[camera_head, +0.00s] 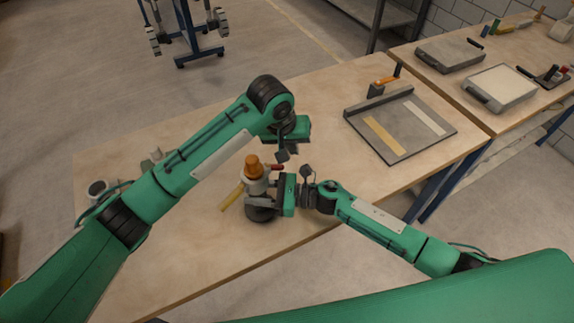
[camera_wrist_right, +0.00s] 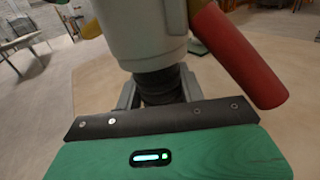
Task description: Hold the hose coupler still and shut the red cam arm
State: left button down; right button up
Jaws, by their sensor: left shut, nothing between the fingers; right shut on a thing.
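The hose coupler (camera_head: 256,187) stands upright near the table's front edge, pale-bodied with an orange top and a dark round base. Its pale body (camera_wrist_right: 140,38) fills the upper middle of the right wrist view. My right gripper (camera_head: 275,196) is shut on its dark neck from the right. The red cam arm (camera_wrist_right: 240,60) slants down and outward from the coupler's side; only a little of it (camera_head: 277,168) shows in the head view. My left gripper (camera_head: 282,156) is shut and empty just above and beyond the red arm; I cannot tell whether they touch.
A yellow arm (camera_head: 232,197) slants out on the coupler's left side. A grey tray (camera_head: 400,150) with two pale strips lies at the table's right. Small grey parts (camera_head: 152,160) lie partly behind my left arm. Bare wood lies between coupler and tray.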

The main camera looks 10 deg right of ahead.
dwell(0.4)
jog(key=o, duration=1.3)
jog(key=shift+o, duration=0.3)
